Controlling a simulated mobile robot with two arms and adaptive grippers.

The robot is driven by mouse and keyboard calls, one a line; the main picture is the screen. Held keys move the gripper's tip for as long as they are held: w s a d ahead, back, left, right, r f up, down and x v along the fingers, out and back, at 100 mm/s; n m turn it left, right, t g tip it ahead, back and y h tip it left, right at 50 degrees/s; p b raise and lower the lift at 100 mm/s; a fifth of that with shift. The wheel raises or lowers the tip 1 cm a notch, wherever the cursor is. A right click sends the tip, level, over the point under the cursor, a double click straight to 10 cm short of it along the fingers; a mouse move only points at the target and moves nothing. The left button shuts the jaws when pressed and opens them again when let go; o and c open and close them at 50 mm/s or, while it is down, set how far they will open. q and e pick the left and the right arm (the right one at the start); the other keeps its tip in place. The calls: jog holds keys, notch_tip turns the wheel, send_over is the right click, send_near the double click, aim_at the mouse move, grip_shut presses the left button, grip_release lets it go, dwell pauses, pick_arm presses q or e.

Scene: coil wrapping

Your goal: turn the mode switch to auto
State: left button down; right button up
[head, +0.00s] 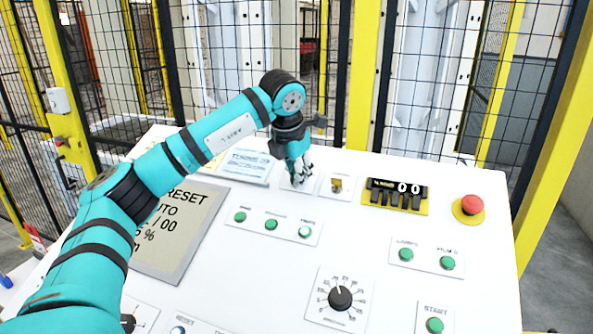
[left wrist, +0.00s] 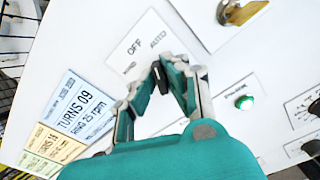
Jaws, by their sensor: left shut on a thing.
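The mode switch is a small black knob (left wrist: 160,80) on a white plate (left wrist: 135,58) printed OFF and AUTO. My left gripper (left wrist: 160,76) is shut on the knob, with one teal-and-grey finger on each side of it. In the head view my left gripper (head: 299,176) points down at the switch plate (head: 291,184) near the panel's back edge. The fingers hide most of the switch there. In the wrist view they cover part of the knob, so I cannot tell which label it points to. My right gripper is not in view.
Green buttons (head: 271,225) and a speed dial (head: 340,298) are nearer. Mesh fence stands behind.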

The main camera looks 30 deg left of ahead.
pick_arm(q)
jog(key=shift+m+p, duration=0.3)
jog(key=shift+m, duration=1.3)
jog(key=c, duration=1.4)
grip_release()
jog(key=v, duration=1.2)
jog(key=shift+d, duration=0.1)
jog(key=shift+f, duration=0.15)
